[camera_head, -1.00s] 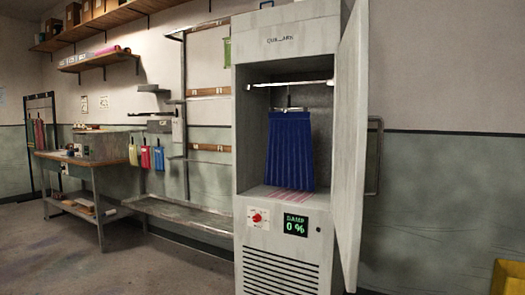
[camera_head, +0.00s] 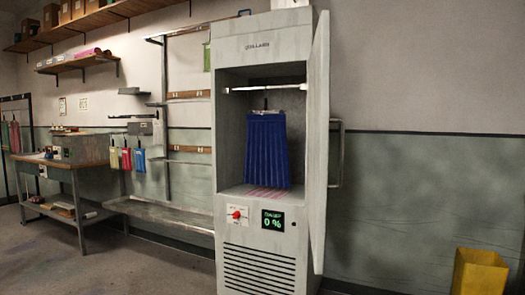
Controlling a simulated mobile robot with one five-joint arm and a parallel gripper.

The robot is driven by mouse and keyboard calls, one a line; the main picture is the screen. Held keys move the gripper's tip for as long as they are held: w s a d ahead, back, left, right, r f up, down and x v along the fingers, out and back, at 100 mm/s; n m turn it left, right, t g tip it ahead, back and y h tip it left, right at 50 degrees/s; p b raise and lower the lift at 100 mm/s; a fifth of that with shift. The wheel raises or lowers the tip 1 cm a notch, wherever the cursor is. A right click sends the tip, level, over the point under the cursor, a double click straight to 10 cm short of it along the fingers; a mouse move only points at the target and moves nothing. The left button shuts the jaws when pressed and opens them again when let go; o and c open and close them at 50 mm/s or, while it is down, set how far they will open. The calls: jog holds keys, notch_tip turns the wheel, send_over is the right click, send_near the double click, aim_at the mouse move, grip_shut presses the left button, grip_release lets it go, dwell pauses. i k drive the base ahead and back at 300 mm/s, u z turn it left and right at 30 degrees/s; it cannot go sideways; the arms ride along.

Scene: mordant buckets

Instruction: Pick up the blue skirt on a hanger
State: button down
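The blue skirt (camera_head: 266,150) hangs upright on a hanger (camera_head: 266,111) inside a tall grey cabinet (camera_head: 229,170). The hanger hooks on a pale rail (camera_head: 264,88) across the top of the compartment. The skirt's lower edge is just above a floor with red stripes (camera_head: 264,193). The cabinet door (camera_head: 320,150) stands open on the right side. My gripper is not in view.
The cabinet front has a red knob (camera_head: 236,214) and a green display (camera_head: 272,220) reading 0 %. A workbench (camera_head: 75,165) and wall shelves are at left. A yellow bin (camera_head: 479,272) stands at lower right. The floor at lower left is clear.

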aim_at(266, 163)
jog(key=u, duration=0.1)
jog(key=i, duration=1)
jog(key=u, duration=1.4)
